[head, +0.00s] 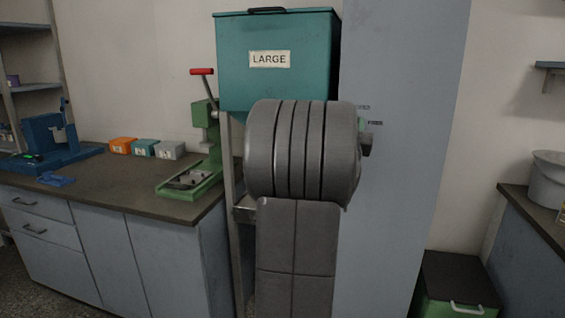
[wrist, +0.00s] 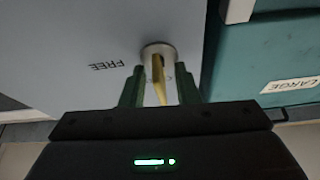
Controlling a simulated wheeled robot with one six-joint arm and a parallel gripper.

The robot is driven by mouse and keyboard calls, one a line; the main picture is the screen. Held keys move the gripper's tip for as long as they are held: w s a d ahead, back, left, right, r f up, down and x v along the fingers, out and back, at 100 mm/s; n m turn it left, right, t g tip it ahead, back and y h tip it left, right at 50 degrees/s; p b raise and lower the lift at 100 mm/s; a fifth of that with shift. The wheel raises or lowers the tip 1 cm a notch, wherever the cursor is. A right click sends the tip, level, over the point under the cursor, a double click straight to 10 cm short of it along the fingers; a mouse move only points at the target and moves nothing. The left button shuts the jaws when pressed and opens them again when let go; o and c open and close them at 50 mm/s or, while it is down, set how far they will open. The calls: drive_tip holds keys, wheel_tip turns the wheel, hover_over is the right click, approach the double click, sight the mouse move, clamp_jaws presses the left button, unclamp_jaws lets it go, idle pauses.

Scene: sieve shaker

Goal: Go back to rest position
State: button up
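My gripper (wrist: 160,70) shows in the wrist view with its two green fingers apart, one on each side of a brass-coloured lever (wrist: 158,82). Gaps show between the fingers and the lever. The lever stands out from a round pale mount (wrist: 157,50) on a grey-blue panel (wrist: 80,45), beside a label reading "FREE", upside down here. In the head view my thick grey arm stands in front of the panel (head: 400,160) and hides the lever and most of my gripper. Only a small dark and green part shows at the arm's right edge.
A teal bin (head: 230,50) labelled "LARGE" stands behind my arm; it also shows in the wrist view (wrist: 240,90). A green press (head: 190,182) with a red handle and small coloured boxes stand on the left counter (head: 110,178). A green box (head: 455,295) sits on the floor at right.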

drive_tip(key=m+g+h+p, duration=0.1)
drive_tip(key=m+p, duration=0.1)
drive_tip(key=m, duration=0.1)
drive_tip(key=m+h+p, duration=0.1)
drive_tip(key=m+p, duration=0.2)
drive_tip(key=m+g+h+p, duration=0.1)
drive_tip(key=m+p, duration=0.1)
drive_tip(key=shift+r+m+g+h+p, duration=0.15)
drive_tip(key=shift+m+g+h+p, duration=0.15)
drive_tip(key=shift+m+h+p, duration=0.1)
drive_tip(key=shift+m, duration=0.4)
drive_tip(key=shift+f, duration=0.2)
